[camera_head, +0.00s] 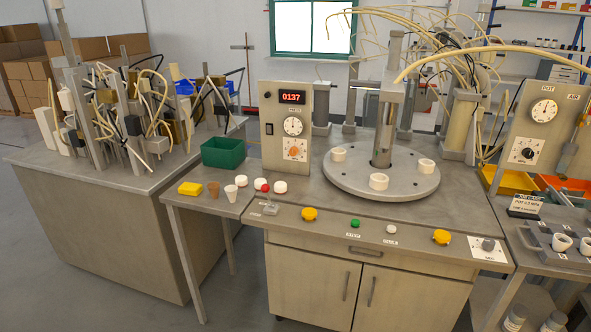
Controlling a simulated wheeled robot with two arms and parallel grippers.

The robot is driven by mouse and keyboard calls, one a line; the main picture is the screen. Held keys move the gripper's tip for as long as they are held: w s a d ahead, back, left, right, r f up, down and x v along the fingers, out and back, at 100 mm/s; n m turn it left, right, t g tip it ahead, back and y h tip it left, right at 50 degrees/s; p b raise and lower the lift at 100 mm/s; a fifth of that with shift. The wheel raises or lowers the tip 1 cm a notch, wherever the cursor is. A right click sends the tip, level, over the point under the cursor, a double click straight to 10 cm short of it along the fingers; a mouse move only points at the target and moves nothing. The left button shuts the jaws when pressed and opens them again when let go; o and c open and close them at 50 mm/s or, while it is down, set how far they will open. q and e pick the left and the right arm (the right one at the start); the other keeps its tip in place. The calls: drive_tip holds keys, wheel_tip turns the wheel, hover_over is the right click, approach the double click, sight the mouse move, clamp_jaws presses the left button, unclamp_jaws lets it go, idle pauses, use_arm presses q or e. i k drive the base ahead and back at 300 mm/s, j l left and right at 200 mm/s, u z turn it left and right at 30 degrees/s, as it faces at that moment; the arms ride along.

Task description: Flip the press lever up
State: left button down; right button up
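A small grey lever-like switch on a plate (270,208) sits at the front left of the bench's sloped control strip, beside a small label too small to read. It may be the press lever; whether it points up or down is unclear. Behind it stands a grey control box (285,172) with a red 0137 display (292,97), a round dial (293,126), an orange knob (294,151) and a black rocker switch (269,129). A vertical press column (385,130) rises over a round grey turntable (345,180) bearing white rings. Neither of my grippers is in view.
The strip also has yellow buttons (309,214), a green button (355,224), a white button (391,229) and a dark knob (488,244). A green bin (223,153), small cups and white-and-red pieces lie on the left side table. Floor is clear at front left.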

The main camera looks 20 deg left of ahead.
sight(265, 187)
drive_tip(key=i+j+u, duration=0.1)
drive_tip(key=i+j, duration=0.6)
